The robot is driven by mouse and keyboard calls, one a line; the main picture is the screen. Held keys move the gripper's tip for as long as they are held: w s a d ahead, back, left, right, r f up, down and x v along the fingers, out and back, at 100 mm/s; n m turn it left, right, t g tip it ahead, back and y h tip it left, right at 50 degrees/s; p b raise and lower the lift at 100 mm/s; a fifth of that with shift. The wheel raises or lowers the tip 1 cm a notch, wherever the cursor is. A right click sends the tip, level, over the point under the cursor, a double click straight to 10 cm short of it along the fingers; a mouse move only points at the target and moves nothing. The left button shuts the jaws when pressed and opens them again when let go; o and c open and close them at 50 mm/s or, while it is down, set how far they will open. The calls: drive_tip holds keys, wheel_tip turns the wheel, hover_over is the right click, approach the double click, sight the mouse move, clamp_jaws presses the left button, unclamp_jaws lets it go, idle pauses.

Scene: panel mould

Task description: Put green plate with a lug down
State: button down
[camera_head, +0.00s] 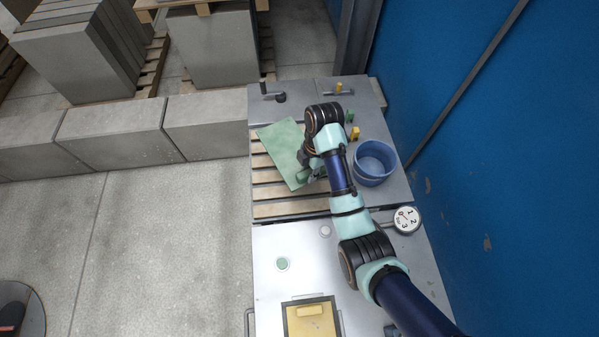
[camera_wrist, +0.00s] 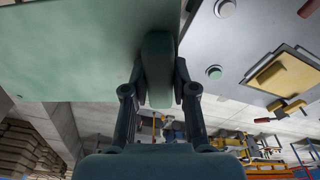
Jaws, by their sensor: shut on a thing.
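The green plate (camera_head: 281,148) is a flat pale green panel in the head view, tilted over the wooden slats. It also fills the upper left of the wrist view (camera_wrist: 70,50). Its darker green lug (camera_wrist: 158,70) stands out from the plate between my fingers. My gripper (camera_wrist: 159,85) is shut on the lug. In the head view my gripper (camera_head: 314,174) is partly hidden by my own arm at the plate's right edge. Whether the plate touches the slats I cannot tell.
The wooden slats (camera_head: 275,209) lie under and around the plate. A blue bucket (camera_head: 374,163) stands to the right, with small yellow and green blocks behind it. A round dial (camera_head: 406,220) sits at the right edge. A yellow plate (camera_head: 311,322) lies in a frame at the front.

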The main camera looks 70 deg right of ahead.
wheel_tip(320, 180, down, 13)
drive_tip(key=b, duration=0.6)
drive_tip(key=shift+f, duration=0.2)
drive_tip(key=shift+f+b, duration=0.7)
drive_tip(key=shift+f, duration=1.7)
drive_tip(key=c, duration=0.9)
unclamp_jaws()
drive_tip(key=r+p, duration=0.1)
drive_tip(key=r, duration=0.3)
drive_tip(key=r+p, duration=0.1)
drive_tip(key=r, duration=0.3)
drive_tip(key=s+d+r+p, duration=0.1)
drive_tip(key=r, duration=0.3)
